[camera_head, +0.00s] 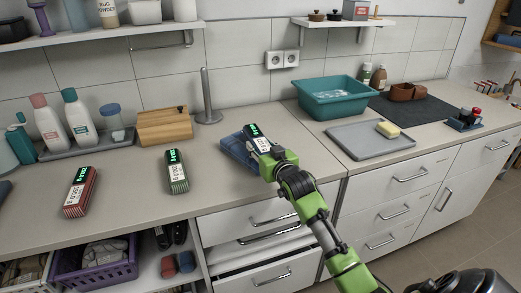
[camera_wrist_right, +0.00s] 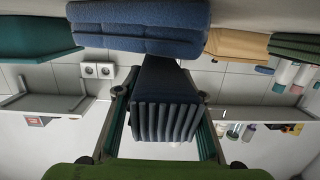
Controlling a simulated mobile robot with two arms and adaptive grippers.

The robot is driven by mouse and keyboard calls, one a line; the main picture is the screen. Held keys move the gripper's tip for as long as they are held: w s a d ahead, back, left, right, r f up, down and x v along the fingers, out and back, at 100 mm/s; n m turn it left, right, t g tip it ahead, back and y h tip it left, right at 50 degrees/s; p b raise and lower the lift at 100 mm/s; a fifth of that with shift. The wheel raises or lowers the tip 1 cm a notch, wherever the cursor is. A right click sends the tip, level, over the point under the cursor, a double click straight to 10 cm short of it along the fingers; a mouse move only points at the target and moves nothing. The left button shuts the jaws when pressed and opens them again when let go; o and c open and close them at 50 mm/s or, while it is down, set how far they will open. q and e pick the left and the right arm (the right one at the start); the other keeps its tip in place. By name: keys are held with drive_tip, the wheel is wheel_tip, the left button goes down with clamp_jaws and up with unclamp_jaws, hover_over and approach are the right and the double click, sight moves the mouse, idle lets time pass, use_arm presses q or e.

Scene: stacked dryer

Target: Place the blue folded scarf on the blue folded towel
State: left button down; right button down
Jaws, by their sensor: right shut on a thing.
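The blue folded scarf (camera_head: 253,131), with a dark label on it in the head view, is held in my right gripper (camera_head: 266,158). In the right wrist view the scarf (camera_wrist_right: 165,112) shows as a dark blue ridged stack between the two fingers. The blue folded towel (camera_head: 234,152) lies on the counter under and left of the scarf. The towel (camera_wrist_right: 138,30) also shows at the top of the upside-down wrist view, close to the scarf; I cannot tell whether they touch. My left gripper is not in view.
A green folded scarf (camera_head: 177,171) and a red one (camera_head: 80,192) lie on the counter to the left. Behind stand a wooden box (camera_head: 164,126) and a grey upright holder (camera_head: 206,100). A teal basin (camera_head: 338,97) and a grey tray (camera_head: 365,141) are to the right.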

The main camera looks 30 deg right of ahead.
drive_tip(key=shift+f, duration=0.55)
drive_tip(key=shift+f, duration=0.1)
drive_tip(key=c, duration=1.3)
unclamp_jaws()
drive_tip(key=shift+f, duration=0.2)
drive_tip(key=shift+s, duration=0.1)
drive_tip(key=shift+r, duration=0.15)
drive_tip(key=v, duration=1.2)
drive_tip(key=shift+b, duration=0.4)
